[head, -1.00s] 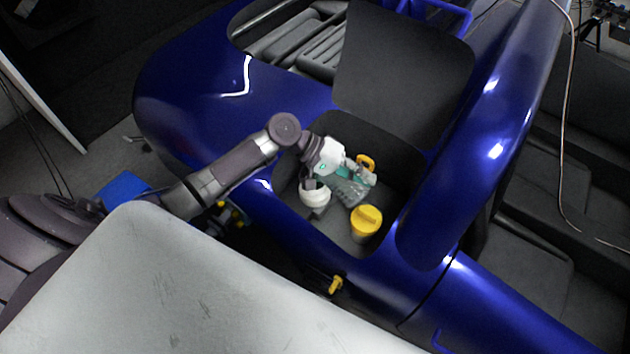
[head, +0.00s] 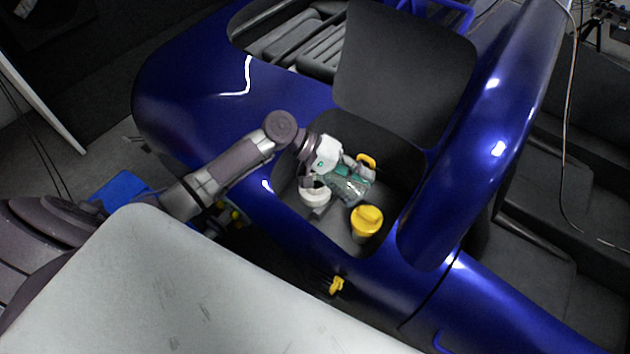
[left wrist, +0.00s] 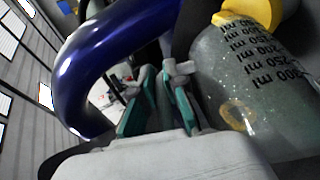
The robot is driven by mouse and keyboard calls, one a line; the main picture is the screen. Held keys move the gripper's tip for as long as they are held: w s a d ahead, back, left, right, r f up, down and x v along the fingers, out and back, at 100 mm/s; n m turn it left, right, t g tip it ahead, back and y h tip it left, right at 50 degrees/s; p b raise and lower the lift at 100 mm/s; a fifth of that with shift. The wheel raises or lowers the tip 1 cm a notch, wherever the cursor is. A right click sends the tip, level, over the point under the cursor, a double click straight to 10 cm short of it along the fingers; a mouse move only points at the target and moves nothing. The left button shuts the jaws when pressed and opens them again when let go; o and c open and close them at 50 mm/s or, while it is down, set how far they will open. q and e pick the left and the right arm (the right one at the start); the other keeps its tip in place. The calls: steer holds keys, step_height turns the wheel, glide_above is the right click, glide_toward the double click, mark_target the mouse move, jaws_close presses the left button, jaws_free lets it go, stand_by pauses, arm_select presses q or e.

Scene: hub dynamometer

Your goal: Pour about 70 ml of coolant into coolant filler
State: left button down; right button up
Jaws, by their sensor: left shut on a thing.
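My left gripper (head: 347,172) reaches into the open bay of the blue car and is shut on a clear measuring jug (head: 350,188). The jug is tilted. The left wrist view shows its black ml marks and speckled, see-through wall (left wrist: 245,85) beside the teal finger pads (left wrist: 155,103). A white round filler or reservoir (head: 315,196) stands under the left of the gripper, partly covered. A yellow-topped container (head: 366,220) stands in front of the jug. I cannot tell from labels which is the coolant filler, nor see a stream or liquid level clearly.
A yellow loop (head: 367,160) is just behind the jug. The raised black lid (head: 405,75) stands behind the bay, and the blue fender (head: 480,140) borders it on the right. A pale panel (head: 190,290) fills the lower left.

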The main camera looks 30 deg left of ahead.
arm_select(q)
steer(key=shift+a+h+b, duration=0.35)
steer(key=shift+h+b, duration=0.15)
steer(key=shift+b, duration=0.55)
steer(key=shift+d+r, duration=0.1)
steer(key=shift+r, duration=0.1)
steer(key=d+r+y+p, duration=0.1)
steer(key=p, duration=0.4)
steer(key=shift+s+d+y, duration=0.1)
steer(key=shift+d+y, duration=0.1)
steer(key=shift+y, duration=0.1)
steer(key=f, duration=0.1)
steer(key=d+f+y+p, duration=0.1)
steer(key=shift+s+f+m, duration=0.2)
steer(key=shift+f+m, duration=0.1)
steer(key=shift+f, duration=0.1)
steer(key=y+p, duration=0.1)
steer(key=p, duration=0.2)
steer(key=d+f+y+p, duration=0.1)
steer(key=y+p, duration=0.1)
steer(key=shift+s+d+m+p, duration=0.1)
steer(key=shift+m+p, duration=0.2)
steer(key=shift+p, duration=0.1)
steer(key=shift+f, duration=0.1)
